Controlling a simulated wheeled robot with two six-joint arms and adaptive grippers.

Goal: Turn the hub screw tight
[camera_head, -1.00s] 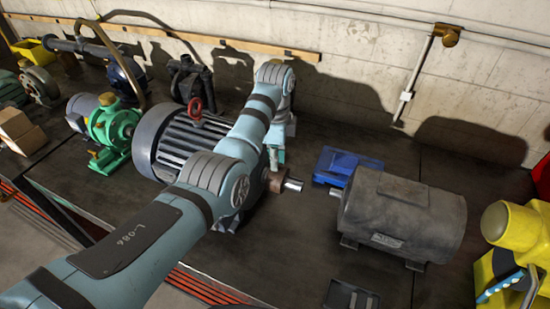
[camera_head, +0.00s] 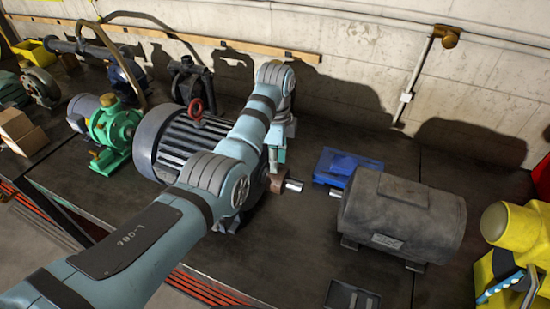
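The hub (camera_head: 277,183) is a brown collar on the shaft (camera_head: 293,185) of the large finned grey motor (camera_head: 181,145) with a red lifting eye. Its screw is too small or hidden to make out. My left arm reaches across the front of this motor. My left gripper (camera_head: 276,160) points down just above and behind the hub. My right gripper is not in view.
A smaller dark grey motor (camera_head: 403,217) faces the shaft, with a gap between. A blue case (camera_head: 347,167) lies behind it and a dark tray (camera_head: 351,296) in front. A green pump (camera_head: 112,126) stands left; a yellow machine (camera_head: 517,235) stands right.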

